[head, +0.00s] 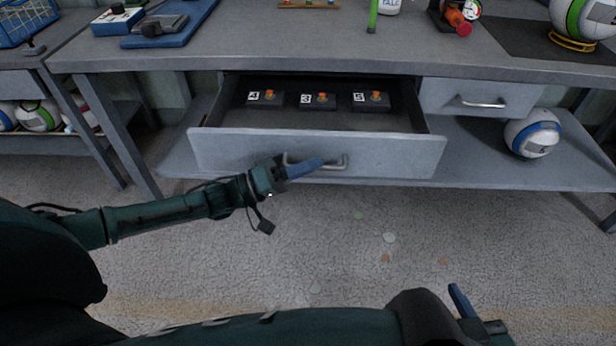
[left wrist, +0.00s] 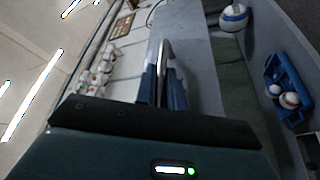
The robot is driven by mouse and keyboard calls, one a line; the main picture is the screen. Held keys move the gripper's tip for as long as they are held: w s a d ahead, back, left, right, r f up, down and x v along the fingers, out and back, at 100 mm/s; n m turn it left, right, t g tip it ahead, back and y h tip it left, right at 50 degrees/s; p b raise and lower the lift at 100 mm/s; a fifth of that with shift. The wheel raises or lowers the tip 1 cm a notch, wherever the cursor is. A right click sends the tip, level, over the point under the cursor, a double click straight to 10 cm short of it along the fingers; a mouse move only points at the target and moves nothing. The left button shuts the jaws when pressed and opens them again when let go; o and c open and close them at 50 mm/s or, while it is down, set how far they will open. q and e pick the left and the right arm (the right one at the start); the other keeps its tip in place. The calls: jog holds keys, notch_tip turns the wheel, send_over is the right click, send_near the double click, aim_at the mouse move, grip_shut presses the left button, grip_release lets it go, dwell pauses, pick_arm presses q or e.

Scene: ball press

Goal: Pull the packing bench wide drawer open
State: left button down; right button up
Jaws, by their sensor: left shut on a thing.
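The wide drawer (head: 400,158) of the packing bench (head: 330,50) stands pulled out, with its inside showing. Three dark blocks with orange tops, labelled 4, 3 and 5, lie in it. Its metal bar handle (head: 338,164) is on the grey front. My left gripper (head: 305,168) is at the left part of this handle, shut on it. In the left wrist view, the handle (left wrist: 163,62) runs between the two blue fingers of my left gripper (left wrist: 163,88). My right gripper (head: 468,308) is low at the bottom right, away from the drawer; its jaw opening is not clear.
A narrower shut drawer (head: 480,98) with its own handle is to the right. A white and blue ball (head: 532,134) rests on the lower shelf (head: 480,165). Another bench with balls stands at the left. The floor (head: 340,250) before the drawer is mostly clear, with small scraps.

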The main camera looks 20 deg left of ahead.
pick_arm(q)
jog(key=c, duration=1.5)
grip_release()
jog(key=v, duration=1.3)
jog(key=shift+s+a+p, duration=0.1)
jog(key=shift+s+p, duration=0.05)
jog(key=shift+p, duration=0.2)
